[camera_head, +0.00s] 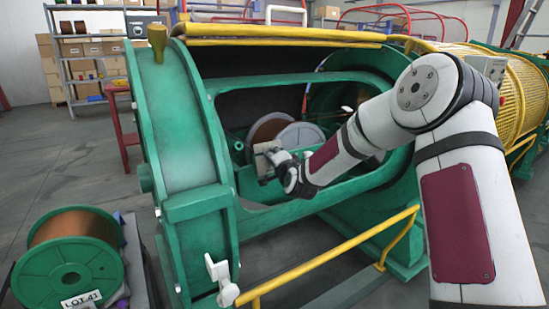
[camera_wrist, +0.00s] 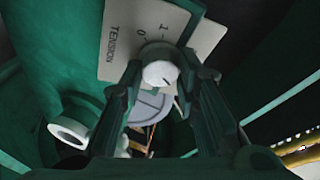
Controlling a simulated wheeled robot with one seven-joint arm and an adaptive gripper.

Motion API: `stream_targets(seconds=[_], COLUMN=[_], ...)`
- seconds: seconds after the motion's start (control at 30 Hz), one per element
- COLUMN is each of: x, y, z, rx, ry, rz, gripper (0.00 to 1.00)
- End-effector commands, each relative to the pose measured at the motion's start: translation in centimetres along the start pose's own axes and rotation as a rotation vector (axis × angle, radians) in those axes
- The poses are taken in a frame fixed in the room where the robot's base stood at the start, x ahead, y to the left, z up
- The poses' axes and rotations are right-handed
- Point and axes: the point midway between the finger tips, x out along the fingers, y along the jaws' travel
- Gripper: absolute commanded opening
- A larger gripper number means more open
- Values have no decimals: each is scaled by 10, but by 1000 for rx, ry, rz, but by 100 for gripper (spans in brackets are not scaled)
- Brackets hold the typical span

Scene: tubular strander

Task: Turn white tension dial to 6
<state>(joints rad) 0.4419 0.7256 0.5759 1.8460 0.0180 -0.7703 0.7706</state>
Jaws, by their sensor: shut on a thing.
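The white tension dial (camera_wrist: 158,74) is a small round knob with a short dark mark, seen between my fingertips in the wrist view. It sits in front of a pale scale plate (camera_wrist: 118,42) lettered TENSION, with 0 and 1 readable; the other numbers are hidden by my fingers. My gripper (camera_wrist: 164,76) is shut on the dial, one finger on each side. In the head view my gripper (camera_head: 271,164) reaches into the opening of the green machine, at the small pale plate (camera_head: 263,147). The dial itself is hidden there.
The green frame (camera_head: 190,130) surrounds the opening. A grey and brown reel (camera_head: 301,134) lies behind my gripper. A yellow rail (camera_head: 330,258) and a white lever (camera_head: 222,279) stand in front. A copper-wound green spool (camera_head: 70,262) is at lower left.

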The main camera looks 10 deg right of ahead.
Motion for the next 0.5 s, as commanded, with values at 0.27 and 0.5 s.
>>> stream_targets(seconds=[0.27, 0.5], x=[0, 0], y=[-2, -2], z=[-1, 0], rx=[244, 416], ry=[12, 21], rz=[75, 128], gripper=[1, 1])
